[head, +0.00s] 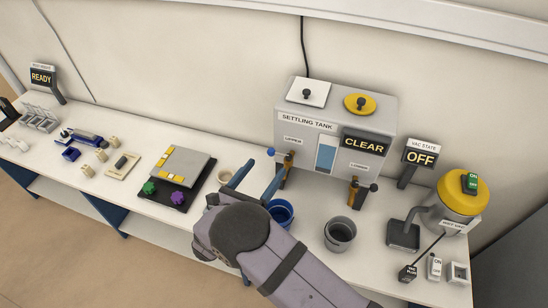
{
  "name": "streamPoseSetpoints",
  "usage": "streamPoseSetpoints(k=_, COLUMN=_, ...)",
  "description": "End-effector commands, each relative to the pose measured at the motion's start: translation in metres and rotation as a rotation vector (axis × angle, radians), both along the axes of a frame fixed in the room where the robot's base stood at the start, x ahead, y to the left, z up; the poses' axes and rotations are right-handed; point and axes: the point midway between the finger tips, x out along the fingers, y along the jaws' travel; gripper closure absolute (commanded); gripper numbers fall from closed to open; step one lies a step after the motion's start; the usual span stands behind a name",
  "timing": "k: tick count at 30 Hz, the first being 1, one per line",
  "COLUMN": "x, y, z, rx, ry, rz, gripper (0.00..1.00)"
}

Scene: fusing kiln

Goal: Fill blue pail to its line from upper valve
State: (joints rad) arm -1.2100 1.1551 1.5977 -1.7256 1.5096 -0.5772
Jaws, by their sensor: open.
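The settling tank (283,110) stands at the back with a CLEAR display and a window showing blue. The upper valve (288,164) is brass-coloured, on the tank's left front, with a blue knob (271,151) out to its left. The blue pail (290,211) stands on the bench below this valve, partly hidden by my arm. Its fill line and contents cannot be made out. My gripper (266,168) is open and empty, its blue fingers pointing toward the tank, with the right finger close to the upper valve in the picture; contact cannot be told.
The lower valve (354,192) has a dark knob, with a grey pail (341,235) in front. A yellow-topped shop vac (457,195) and an OFF sign (420,157) stand right. A beige cup (225,175) and a plate stand (180,168) lie left.

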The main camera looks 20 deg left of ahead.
Motion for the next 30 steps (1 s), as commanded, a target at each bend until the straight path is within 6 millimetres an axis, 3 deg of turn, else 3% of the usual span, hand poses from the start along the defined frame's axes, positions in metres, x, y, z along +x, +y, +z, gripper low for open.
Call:
streamPoseSetpoints(k=13, x=0.053, y=-0.012, z=0.001, rx=0.001, ry=0.001, rz=-0.004, gripper=0.26)
streamPoseSetpoints(k=26, x=0.063, y=-0.013, z=0.0, rx=0.0, ry=0.002, rz=-0.002, gripper=0.26)
streamPoseSetpoints(k=27, x=0.063, y=-0.013, z=0.0, rx=0.0, ry=0.002, rz=-0.002, gripper=0.29)
streamPoseSetpoints(k=30, x=0.063, y=-0.013, z=0.0, rx=0.0, ry=0.002, rz=-0.002, gripper=0.53)
